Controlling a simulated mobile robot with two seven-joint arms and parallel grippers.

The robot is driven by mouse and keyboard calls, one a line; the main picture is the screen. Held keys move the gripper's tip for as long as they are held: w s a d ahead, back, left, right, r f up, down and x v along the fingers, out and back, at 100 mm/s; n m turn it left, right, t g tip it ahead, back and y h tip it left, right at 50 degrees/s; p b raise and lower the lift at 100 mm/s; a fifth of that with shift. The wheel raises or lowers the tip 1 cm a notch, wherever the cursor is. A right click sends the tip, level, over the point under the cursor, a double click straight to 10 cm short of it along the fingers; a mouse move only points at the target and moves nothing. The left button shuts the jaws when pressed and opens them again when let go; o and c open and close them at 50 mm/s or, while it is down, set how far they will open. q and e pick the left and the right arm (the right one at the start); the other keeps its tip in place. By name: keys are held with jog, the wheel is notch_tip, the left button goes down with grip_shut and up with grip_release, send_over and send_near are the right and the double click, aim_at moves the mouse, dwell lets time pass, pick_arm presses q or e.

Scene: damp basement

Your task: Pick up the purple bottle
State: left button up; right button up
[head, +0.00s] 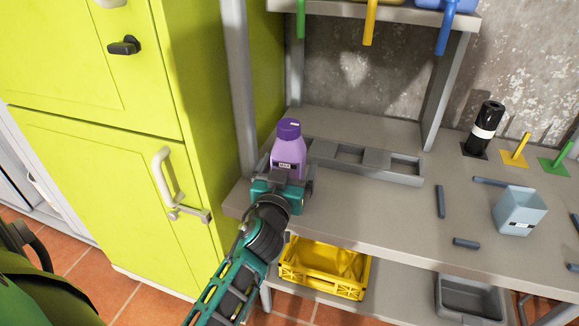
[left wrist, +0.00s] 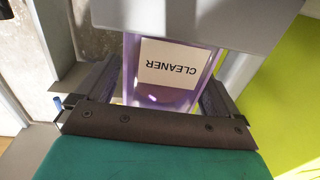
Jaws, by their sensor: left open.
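The purple bottle (head: 288,152), with a darker purple cap and a white label, stands upright at the left end of the grey compartment tray (head: 373,173) on the workbench. It seems to sit in the tray's end compartment. In the left wrist view the bottle (left wrist: 196,60) shows upside down with a "CLEANER" label, and a grey surface hides part of it. My left gripper (head: 288,180) is open at the bottle's near side. Its fingers (left wrist: 158,92) lie on either side of the bottle, and I cannot tell whether they touch it. My right gripper is out of view.
A lime-green cabinet (head: 100,195) stands close on the left, beside a grey shelf post (head: 240,80). A yellow crate (head: 325,268) is on the lower shelf. A black bottle (head: 486,127) and a pale blue cup (head: 519,212) stand at the right. Bare bench (head: 375,205) lies between.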

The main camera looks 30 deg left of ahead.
pick_arm(q)
jog(key=shift+c, duration=0.2)
jog(key=c, duration=1.3)
jog(key=shift+r, duration=0.2)
